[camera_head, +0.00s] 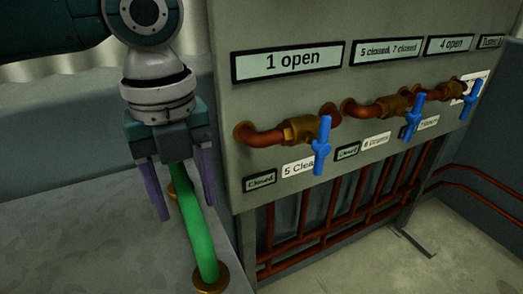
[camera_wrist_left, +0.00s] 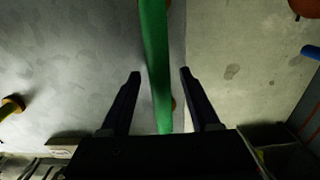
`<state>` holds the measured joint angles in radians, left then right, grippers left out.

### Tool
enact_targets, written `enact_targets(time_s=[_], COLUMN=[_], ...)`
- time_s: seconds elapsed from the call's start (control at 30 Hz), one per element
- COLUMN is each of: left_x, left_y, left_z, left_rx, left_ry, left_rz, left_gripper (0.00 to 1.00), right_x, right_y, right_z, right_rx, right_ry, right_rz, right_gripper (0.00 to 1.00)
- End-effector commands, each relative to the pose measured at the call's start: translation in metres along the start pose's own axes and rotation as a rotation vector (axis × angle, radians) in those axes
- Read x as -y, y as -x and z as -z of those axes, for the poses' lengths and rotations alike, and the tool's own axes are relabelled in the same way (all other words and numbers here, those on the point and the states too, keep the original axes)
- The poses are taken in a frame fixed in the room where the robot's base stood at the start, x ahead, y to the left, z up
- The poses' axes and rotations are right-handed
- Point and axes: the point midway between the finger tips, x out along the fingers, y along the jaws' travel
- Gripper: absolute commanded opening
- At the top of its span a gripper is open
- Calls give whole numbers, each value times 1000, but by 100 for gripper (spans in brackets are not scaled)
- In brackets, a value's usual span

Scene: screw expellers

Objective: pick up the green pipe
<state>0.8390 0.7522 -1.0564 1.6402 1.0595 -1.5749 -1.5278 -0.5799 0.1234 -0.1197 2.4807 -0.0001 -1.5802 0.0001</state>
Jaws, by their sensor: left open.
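In the left wrist view the green pipe (camera_wrist_left: 156,60) runs from the top edge down between the two dark fingers of the left gripper (camera_wrist_left: 160,74). A gap shows on both sides, so the fingers appear apart from it. My right gripper is not in view.
A grey panel (camera_head: 300,95) with copper pipes, several blue valve handles (camera_head: 322,147) and labels stands just right of the gripper. Red pipes (camera_head: 335,220) run below it. The grey surface (camera_head: 110,245) left of the pipe is clear. A yellow-green piece (camera_wrist_left: 10,108) shows at the left in the wrist view.

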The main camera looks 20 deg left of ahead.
Motion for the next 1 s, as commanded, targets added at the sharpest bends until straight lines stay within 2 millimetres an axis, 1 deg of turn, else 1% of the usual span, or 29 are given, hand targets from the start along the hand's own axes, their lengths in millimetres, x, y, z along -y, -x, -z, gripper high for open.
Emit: enact_targets(time_s=[0.17,0.2,0.73,1.0], left_x=[0,0,0,0], left_y=[0,0,0,0], left_z=[0,0,0,0], left_rx=[0,0,1,1], left_ry=[-1,-1,-1,0], left_rz=[1,1,1,1], left_gripper=[62,60,1,0], right_x=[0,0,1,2], right_y=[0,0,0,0], right_z=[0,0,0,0], right_rx=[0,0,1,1], right_ry=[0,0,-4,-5], right_rz=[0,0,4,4], right_gripper=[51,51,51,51])
